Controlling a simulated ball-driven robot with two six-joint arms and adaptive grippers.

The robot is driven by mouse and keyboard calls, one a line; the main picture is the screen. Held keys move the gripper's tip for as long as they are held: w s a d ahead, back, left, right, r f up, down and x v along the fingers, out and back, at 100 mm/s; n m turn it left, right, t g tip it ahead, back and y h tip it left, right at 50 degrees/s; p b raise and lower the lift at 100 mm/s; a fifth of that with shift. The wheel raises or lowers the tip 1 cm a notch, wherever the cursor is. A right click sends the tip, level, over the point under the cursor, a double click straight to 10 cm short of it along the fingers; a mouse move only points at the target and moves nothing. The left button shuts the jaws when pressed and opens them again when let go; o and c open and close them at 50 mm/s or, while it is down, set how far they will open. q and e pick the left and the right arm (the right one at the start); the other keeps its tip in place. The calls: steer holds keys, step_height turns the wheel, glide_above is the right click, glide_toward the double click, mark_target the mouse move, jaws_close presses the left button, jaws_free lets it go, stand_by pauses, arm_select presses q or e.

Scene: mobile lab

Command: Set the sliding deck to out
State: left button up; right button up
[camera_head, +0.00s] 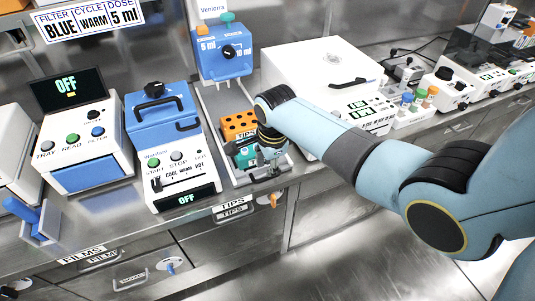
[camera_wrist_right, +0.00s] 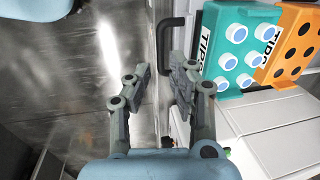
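The sliding deck (camera_head: 211,104) is a grey metal plate on the bench, running forward from under the blue dispenser (camera_head: 224,60). It carries an orange tip box (camera_head: 238,125) and a teal tip box (camera_head: 243,157). My right gripper (camera_head: 271,166) is over the deck's front edge, beside the teal box. In the right wrist view, a black bar handle (camera_wrist_right: 166,45) lies between and beyond the fingertips of my right gripper (camera_wrist_right: 160,72). The fingers are apart, and I cannot tell whether either touches the handle. My forearm hides the deck's right side. My left gripper is not in view.
A blue and white shaker-like device (camera_head: 165,125) stands left of the deck. A white lidded machine (camera_head: 315,70) stands right behind my forearm. Drawers (camera_head: 232,213) with handles lie below the bench edge. The open floor (camera_head: 340,255) is in front.

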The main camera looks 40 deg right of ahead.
step_height(320, 180, up, 6)
steer(key=s, duration=0.1)
steer(key=shift+a+r, duration=0.15)
stand_by(0.5)
steer(key=shift+r, duration=0.1)
step_height(320, 180, up, 12)
steer(key=s, duration=0.2)
steer(key=shift+a+f, duration=0.2)
stand_by(0.5)
